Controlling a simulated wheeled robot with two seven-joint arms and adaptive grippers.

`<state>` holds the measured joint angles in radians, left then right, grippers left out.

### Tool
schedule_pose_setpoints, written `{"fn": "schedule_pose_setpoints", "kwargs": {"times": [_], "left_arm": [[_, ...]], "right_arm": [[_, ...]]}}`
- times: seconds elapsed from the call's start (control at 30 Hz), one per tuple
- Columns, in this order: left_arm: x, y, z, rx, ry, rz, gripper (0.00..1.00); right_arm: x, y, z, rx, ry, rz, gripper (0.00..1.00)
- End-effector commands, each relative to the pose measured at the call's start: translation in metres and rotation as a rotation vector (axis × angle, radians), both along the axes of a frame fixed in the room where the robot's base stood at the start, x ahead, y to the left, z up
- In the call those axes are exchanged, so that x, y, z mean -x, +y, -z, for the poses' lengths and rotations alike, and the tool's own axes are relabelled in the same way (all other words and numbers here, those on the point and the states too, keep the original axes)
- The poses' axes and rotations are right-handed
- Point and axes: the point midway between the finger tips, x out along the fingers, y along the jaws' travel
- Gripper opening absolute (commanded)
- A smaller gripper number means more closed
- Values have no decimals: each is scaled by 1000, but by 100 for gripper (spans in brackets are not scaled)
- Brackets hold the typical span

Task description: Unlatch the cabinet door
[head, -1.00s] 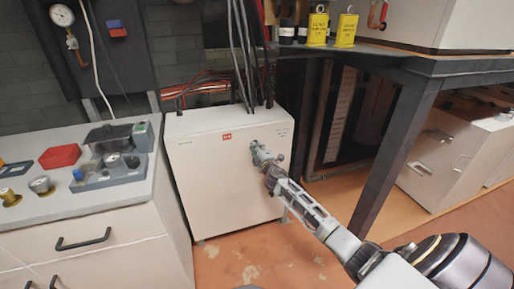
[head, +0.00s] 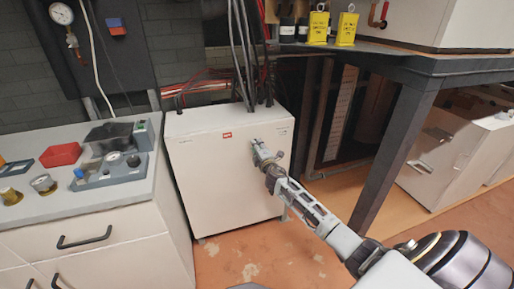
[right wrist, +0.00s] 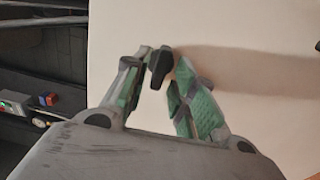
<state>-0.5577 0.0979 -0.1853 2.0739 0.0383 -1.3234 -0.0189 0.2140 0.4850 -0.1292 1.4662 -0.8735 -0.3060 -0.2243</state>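The white cabinet (head: 215,185) stands on the floor in the middle of the head view, its front door closed. My right gripper (head: 258,147) is at the upper right part of this door. In the right wrist view, a small dark latch handle (right wrist: 160,67) stands out from the pale door between the fingertips. The right gripper (right wrist: 164,62) is nearly closed, its green-padded fingers on either side of the handle and seemingly touching it. In the head view, the gripper hides the latch. My left gripper is not in view.
A grey counter (head: 60,215) with drawers and small devices stands left of the cabinet. A dark table (head: 395,60) with a slanting leg is at the right. Cables (head: 242,50) run down to the cabinet's top. The floor in front is clear.

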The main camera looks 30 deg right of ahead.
Motion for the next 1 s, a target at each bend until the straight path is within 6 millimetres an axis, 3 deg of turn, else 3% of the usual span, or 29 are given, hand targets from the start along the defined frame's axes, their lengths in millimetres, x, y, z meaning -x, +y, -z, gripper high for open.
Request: {"fn": "schedule_pose_setpoints", "kwargs": {"times": [0.57, 1.0], "left_arm": [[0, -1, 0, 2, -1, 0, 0], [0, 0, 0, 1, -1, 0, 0]], "right_arm": [[5, 1, 0, -3, -1, 1, 33], [35, 8, 0, -2, 0, 1, 33]]}}
